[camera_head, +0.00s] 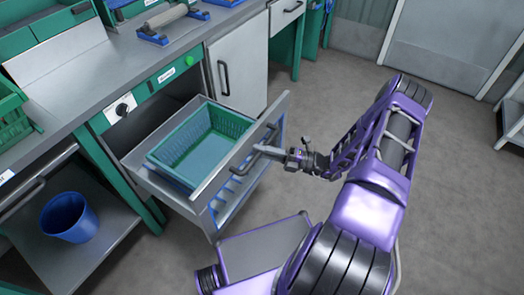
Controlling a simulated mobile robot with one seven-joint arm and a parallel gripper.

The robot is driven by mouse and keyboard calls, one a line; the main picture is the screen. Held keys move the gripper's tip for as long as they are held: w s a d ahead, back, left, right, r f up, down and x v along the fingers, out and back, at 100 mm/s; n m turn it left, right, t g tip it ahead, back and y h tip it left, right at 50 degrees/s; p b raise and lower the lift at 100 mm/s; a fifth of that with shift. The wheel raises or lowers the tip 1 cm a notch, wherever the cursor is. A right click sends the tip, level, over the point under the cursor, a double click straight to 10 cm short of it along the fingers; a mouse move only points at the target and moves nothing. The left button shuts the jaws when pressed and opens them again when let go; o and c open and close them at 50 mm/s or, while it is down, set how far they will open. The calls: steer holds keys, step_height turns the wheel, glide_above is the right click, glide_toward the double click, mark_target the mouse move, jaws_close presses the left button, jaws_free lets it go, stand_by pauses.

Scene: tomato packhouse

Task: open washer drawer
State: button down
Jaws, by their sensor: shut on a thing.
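The washer drawer (211,203) is a grey metal drawer under the counter, pulled well out from the green-framed unit. A green basket (215,116) sits inside it. Its front panel (268,126) faces my arm and carries a dark bar handle (235,168). My gripper (262,154) is at the drawer front and shut on the handle. The fingertips are small in this view and partly hidden against the handle.
A knob and green button panel (122,107) sits above the drawer. A white cupboard door (240,68) with a dark handle is beside it. A blue bucket (68,217) stands on a low shelf at left. Grey floor (315,95) is clear behind my arm.

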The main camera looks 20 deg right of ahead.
steer(key=shift+d, duration=0.1)
steer(key=c, duration=0.8)
jaws_free()
steer(key=shift+o, duration=0.2)
steer(key=v, duration=1.7)
steer(key=shift+f+b, duration=0.2)
steer(key=shift+b, duration=0.25)
steer(key=shift+s, duration=0.1)
